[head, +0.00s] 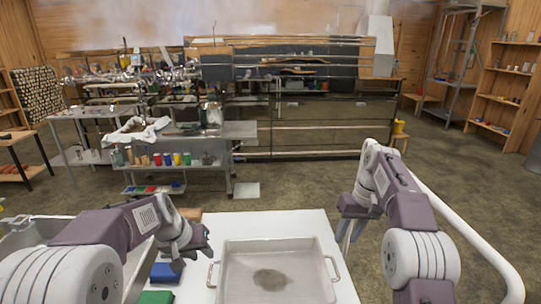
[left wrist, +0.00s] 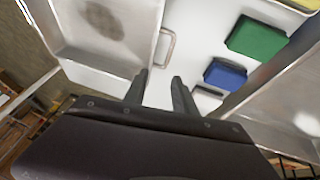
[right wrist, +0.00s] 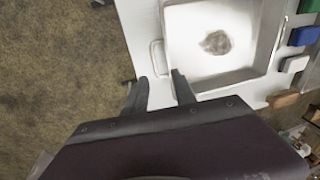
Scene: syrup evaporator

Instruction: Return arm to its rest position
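My left gripper (head: 188,240) hangs over the left part of the white table, left of the metal pan (head: 233,262). In the left wrist view its fingers (left wrist: 159,90) are apart with nothing between them. My right gripper (head: 350,226) is at the table's right edge, right of the pan. In the right wrist view its fingers (right wrist: 157,88) are apart and empty, near one pan handle (right wrist: 158,58). The pan has a brown patch (head: 271,280) on its floor and a handle on each side. Neither gripper touches the pan.
The white table (head: 285,226) holds a blue block (head: 167,272) and a green block (head: 156,297) left of the pan. A metal basin (head: 40,232) stands further left. A steel cart (head: 180,150) with jars is beyond. Open floor (head: 445,170) lies to the right.

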